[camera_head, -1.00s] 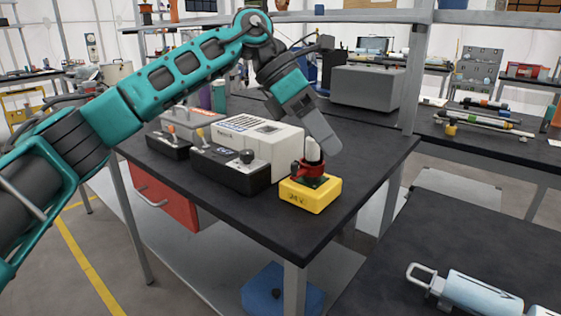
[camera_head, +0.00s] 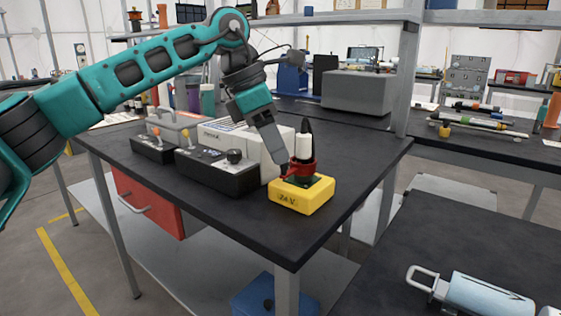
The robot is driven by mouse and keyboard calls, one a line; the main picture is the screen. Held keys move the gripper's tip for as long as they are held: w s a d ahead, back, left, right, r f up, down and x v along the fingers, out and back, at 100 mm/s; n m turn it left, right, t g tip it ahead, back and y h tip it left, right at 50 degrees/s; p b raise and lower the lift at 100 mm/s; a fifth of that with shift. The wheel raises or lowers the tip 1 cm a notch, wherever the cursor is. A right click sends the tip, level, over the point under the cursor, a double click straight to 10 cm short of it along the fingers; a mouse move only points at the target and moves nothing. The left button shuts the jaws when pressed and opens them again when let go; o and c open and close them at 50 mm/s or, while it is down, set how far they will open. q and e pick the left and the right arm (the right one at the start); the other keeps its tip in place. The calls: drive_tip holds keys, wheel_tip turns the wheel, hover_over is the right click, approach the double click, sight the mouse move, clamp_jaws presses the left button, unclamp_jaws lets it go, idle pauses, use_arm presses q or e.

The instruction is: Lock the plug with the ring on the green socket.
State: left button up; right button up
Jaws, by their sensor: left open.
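A yellow box (camera_head: 301,199) stands near the front corner of the dark workbench. On its top is a dark green socket (camera_head: 317,184), partly hidden by the red ring (camera_head: 303,169) around it. The plug, with a white body (camera_head: 303,147) and a black tapered top, stands upright in the ring. A small red tab points left from the ring. My left gripper (camera_head: 283,162) points down just left of the ring, its tip close to the tab. It is open; I cannot tell whether it touches the ring. My right gripper is out of view.
A black control box (camera_head: 216,173) and a beige device (camera_head: 262,147) stand left of the yellow box. A large grey box (camera_head: 357,92) is farther back by a shelf post (camera_head: 405,80). Bench surface right of the yellow box is clear.

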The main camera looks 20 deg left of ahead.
sight(297, 164)
use_arm(q)
drive_tip(key=shift+x, duration=1.2)
drive_tip(key=shift+c, duration=0.4)
clamp_jaws()
